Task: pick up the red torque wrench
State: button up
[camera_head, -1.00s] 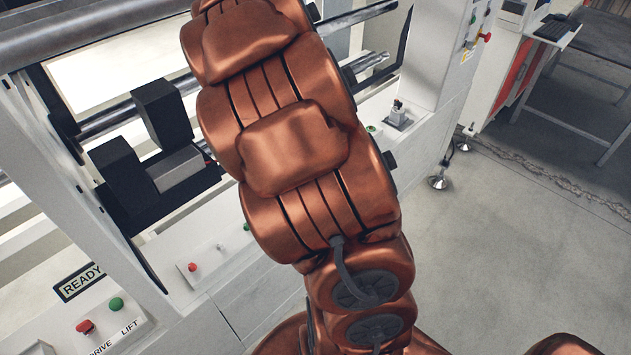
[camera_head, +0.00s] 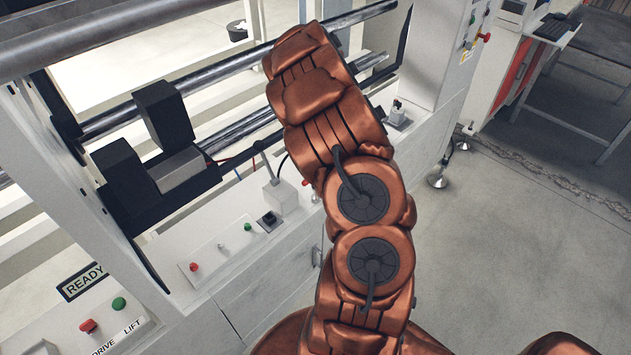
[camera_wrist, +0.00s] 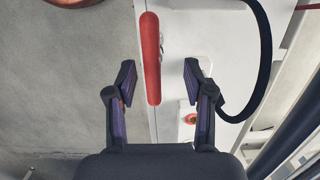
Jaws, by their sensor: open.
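A long red bar (camera_wrist: 152,60), which looks like the red torque wrench, shows in the wrist view along the left edge of a white machine surface. Its lower end reaches between my fingertips as seen there, nearer the left one. I cannot tell how far below the fingers it lies. My gripper (camera_wrist: 160,82) is open and empty, with a dark finger on each side of the bar. In the head view my gripper is hidden behind my arm, and I cannot make out the wrench.
A black cable (camera_wrist: 265,60) loops at the right in the wrist view, near a red button (camera_wrist: 191,119). In the head view, the white rack with steel rollers (camera_head: 240,125) and a black block (camera_head: 165,115) stands left. Bare floor (camera_head: 510,260) lies right.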

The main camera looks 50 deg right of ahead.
jog(key=f, duration=0.1)
jog(key=f+p, duration=0.1)
jog(key=s+f, duration=0.1)
jog(key=f, duration=0.1)
jog(key=shift+a+p, duration=0.4)
jog(key=shift+w+f, duration=0.1)
jog(key=shift+f, duration=0.55)
grip_shut()
